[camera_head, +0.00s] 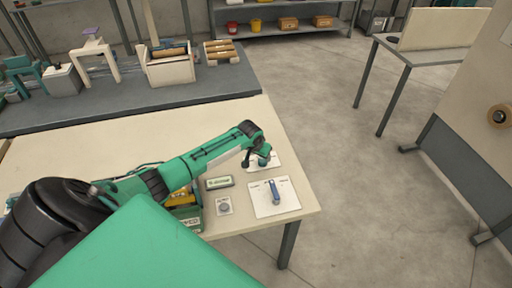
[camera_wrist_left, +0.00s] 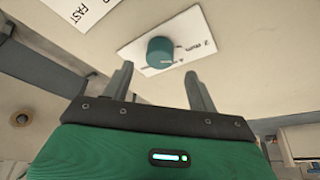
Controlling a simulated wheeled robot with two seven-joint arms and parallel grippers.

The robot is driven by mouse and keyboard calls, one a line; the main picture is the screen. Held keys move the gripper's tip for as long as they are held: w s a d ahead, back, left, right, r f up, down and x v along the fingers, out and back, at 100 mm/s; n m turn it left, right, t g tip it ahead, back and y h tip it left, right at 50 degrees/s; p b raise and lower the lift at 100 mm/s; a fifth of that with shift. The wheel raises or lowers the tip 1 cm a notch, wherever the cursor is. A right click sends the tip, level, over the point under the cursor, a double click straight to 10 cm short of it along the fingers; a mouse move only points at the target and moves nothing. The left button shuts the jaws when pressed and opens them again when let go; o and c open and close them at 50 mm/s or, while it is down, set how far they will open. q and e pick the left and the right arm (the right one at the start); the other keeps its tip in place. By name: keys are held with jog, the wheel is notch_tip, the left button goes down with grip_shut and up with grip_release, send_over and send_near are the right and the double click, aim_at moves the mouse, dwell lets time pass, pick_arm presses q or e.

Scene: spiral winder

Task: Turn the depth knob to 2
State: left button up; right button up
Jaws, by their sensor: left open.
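The depth knob (camera_wrist_left: 160,51) is a round teal knob on a white plate (camera_wrist_left: 134,52), in the upper middle of the left wrist view. A "2 mm" label (camera_wrist_left: 195,47) is printed to its right, with small dark marks near the knob. Which way the knob points is not clear. My left gripper (camera_wrist_left: 158,72) is open, its two fingers on either side of the knob's line and their tips just short of it, apart from it. In the head view my left gripper (camera_head: 256,154) hangs over the plate (camera_head: 276,162) near the table's right edge and partly hides it.
A white plate with a blue lever (camera_head: 274,192) lies in front of the knob plate. A "FAST" label (camera_wrist_left: 78,15) shows in the wrist view. A small display (camera_head: 219,183) and a grey round control (camera_head: 224,206) sit to the left.

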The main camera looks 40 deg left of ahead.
pick_arm(q)
jog(key=b+v, duration=0.1)
jog(key=v, duration=0.7)
jog(key=shift+r+b, duration=0.2)
jog(key=shift+b, duration=0.15)
jog(key=shift+s, duration=0.1)
